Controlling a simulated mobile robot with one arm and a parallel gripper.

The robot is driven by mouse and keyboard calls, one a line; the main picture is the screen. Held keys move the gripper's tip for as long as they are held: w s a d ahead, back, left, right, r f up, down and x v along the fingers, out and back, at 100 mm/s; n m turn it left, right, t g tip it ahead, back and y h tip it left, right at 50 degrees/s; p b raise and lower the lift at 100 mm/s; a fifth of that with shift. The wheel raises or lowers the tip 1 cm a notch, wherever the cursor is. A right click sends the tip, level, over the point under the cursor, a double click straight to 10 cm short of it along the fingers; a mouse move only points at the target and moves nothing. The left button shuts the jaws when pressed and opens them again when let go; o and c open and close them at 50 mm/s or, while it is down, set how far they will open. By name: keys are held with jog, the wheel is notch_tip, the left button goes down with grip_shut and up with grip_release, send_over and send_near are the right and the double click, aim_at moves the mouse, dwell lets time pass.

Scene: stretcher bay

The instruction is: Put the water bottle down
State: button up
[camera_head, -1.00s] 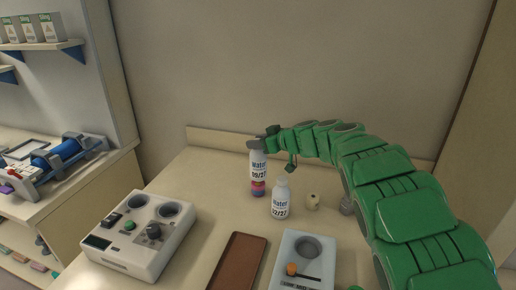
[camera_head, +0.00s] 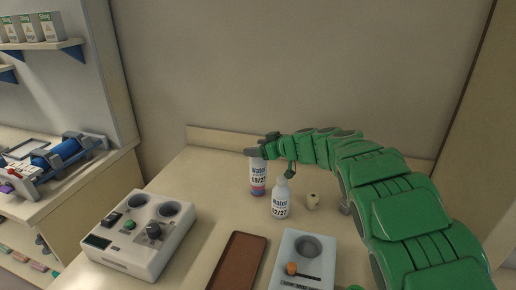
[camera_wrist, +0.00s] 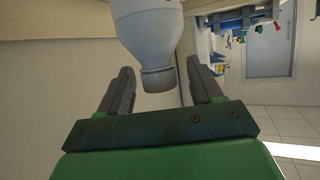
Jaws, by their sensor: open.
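A white water bottle with a date label (camera_head: 258,178) is upright at the back of the table. My gripper (camera_head: 256,152) is at its top. In the wrist view, the bottle's white body (camera_wrist: 147,35) and grey ribbed cap (camera_wrist: 158,80) lie between the two spread fingers of my gripper (camera_wrist: 160,72). A second white water bottle (camera_head: 280,200) stands just in front and to the right.
In front are a brown tray (camera_head: 238,262), a pale blue device (camera_head: 304,270) and, at left, a white control box (camera_head: 140,237). The back wall is close behind. Some table left of the bottles is clear.

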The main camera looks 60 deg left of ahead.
jog(key=shift+r, duration=0.1)
jog(key=shift+d+r, duration=0.1)
jog(key=v, duration=1.2)
dwell(0.5)
